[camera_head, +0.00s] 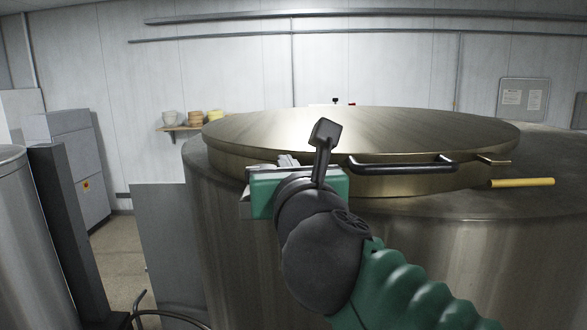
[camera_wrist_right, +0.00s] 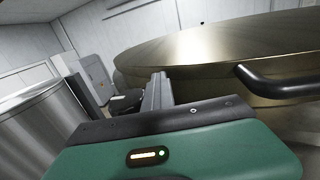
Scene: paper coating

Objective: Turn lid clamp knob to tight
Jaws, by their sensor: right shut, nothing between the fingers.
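A large round metal lid (camera_head: 400,127) lies on a big steel vat (camera_head: 440,245) in front of me; the lid also shows in the right wrist view (camera_wrist_right: 230,45). A black bar handle (camera_head: 405,167) is on the lid's front side, also seen in the wrist view (camera_wrist_right: 280,88). My right gripper (camera_head: 287,160) is shut and empty at the lid's front left edge, and its fingers point away (camera_wrist_right: 157,92). A dark shape (camera_wrist_right: 125,101) is left of the fingers; I cannot tell whether it is the clamp knob. A small black knob (camera_head: 336,101) shows behind the lid. My left gripper is out of view.
A brass-coloured bracket (camera_head: 495,161) sticks out at the lid's right, above a yellow bar (camera_head: 522,183). A shelf with several containers (camera_head: 195,118) is on the back wall. A grey cabinet (camera_head: 75,150) and another steel vessel (camera_head: 15,240) stand at left.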

